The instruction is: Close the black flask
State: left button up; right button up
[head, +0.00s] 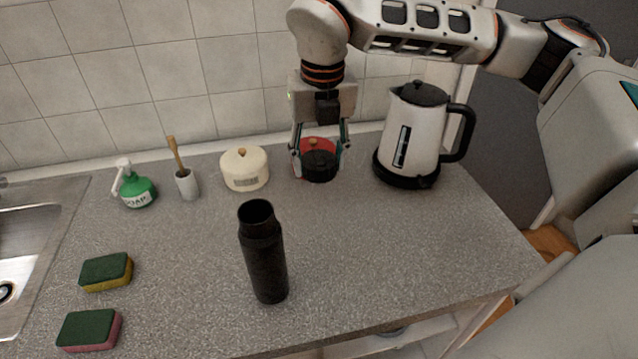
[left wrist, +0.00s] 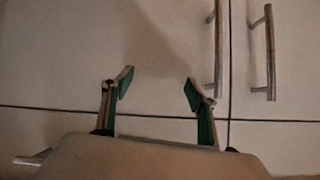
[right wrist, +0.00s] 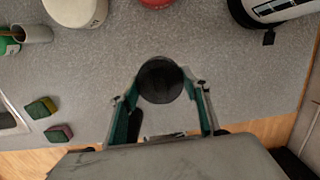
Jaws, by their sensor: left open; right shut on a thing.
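The black flask (head: 264,255) stands upright on the counter with its mouth open at the top. A dark shape beside the left finger in the right wrist view (right wrist: 135,125) appears to be the flask, partly hidden. My right gripper (head: 320,167) points down at the back of the counter, behind and right of the flask. It is shut on a round black lid (head: 320,170), which also shows between the fingers in the right wrist view (right wrist: 160,80). My left gripper (left wrist: 153,90) is open and empty, facing white cabinet doors.
A red object (head: 318,144) stands behind the lid. A kettle (head: 415,140) is to its right, a cream pot (head: 245,172) to its left. A soap bottle (head: 137,190), a brush holder (head: 187,185) and two sponges (head: 105,272) are further left. The counter around the flask is clear.

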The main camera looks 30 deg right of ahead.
aim_at(319, 160)
notch_tip(319, 160, up, 6)
jog(key=shift+r, duration=0.25)
dwell(0.7)
